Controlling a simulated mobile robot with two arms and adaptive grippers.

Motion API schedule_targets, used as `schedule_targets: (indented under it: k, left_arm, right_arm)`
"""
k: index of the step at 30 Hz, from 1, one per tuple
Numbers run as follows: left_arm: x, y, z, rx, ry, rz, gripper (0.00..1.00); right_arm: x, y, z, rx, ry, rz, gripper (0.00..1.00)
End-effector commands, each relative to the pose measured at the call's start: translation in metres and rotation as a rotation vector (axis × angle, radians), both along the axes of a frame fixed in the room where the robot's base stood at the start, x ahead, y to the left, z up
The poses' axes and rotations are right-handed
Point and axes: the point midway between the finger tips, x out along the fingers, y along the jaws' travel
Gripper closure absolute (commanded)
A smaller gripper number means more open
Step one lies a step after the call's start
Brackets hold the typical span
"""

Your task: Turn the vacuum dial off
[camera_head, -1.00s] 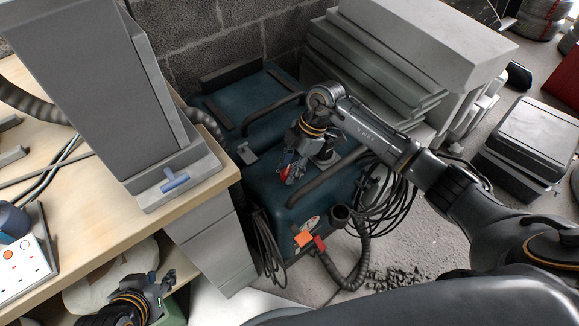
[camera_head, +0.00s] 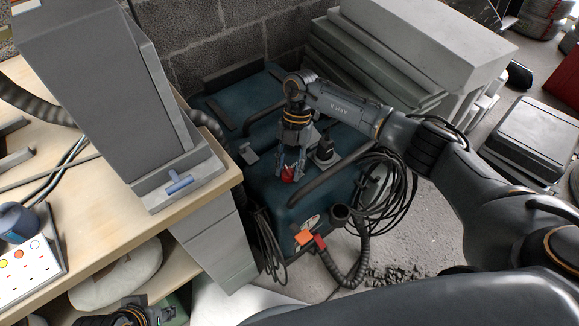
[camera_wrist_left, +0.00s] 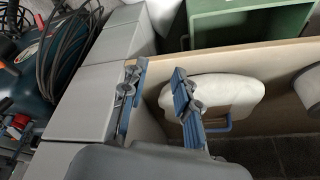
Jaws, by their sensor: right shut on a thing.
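The blue vacuum (camera_head: 265,205) stands on the floor against the block wall. Its small red dial (camera_head: 288,173) is on the top face, partly hidden by my right gripper (camera_head: 289,168). My right gripper points down from above and its fingers are closed around the dial. I cannot read the dial's setting. My left gripper (camera_head: 158,312) is at the bottom left edge of the head view, away from the vacuum. Its two fingers are apart and empty in the left wrist view (camera_wrist_left: 155,95). That view also shows the vacuum (camera_wrist_left: 30,85) and a red part at its left edge.
A wooden bench (camera_head: 85,215) with a grey machine (camera_head: 115,90) is left of the vacuum. A ribbed hose (camera_head: 350,275) and coiled black cables (camera_head: 385,210) lie at the vacuum's right. Grey slabs (camera_head: 425,50) are stacked behind my right arm.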

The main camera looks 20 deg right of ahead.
Motion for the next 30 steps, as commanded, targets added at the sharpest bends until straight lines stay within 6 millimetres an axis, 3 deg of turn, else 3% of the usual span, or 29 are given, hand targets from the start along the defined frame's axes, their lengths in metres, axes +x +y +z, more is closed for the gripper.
schedule_targets:
  k: [12,29,30]
  left_arm:
    - [0.007,-0.002,-0.003,-0.007,-0.033,-0.001,0.7]
    - [0.013,-0.004,-0.001,-0.012,-0.06,-0.005,0.7]
    - [0.013,-0.004,-0.001,-0.012,-0.059,-0.005,0.7]
  right_arm:
    - [0.001,0.001,0.0,0.0,0.0,0.196,0.97]
    - [0.0,0.002,0.0,0.001,0.001,0.225,0.97]
    - [0.0,0.002,0.0,0.001,0.001,0.225,0.6]
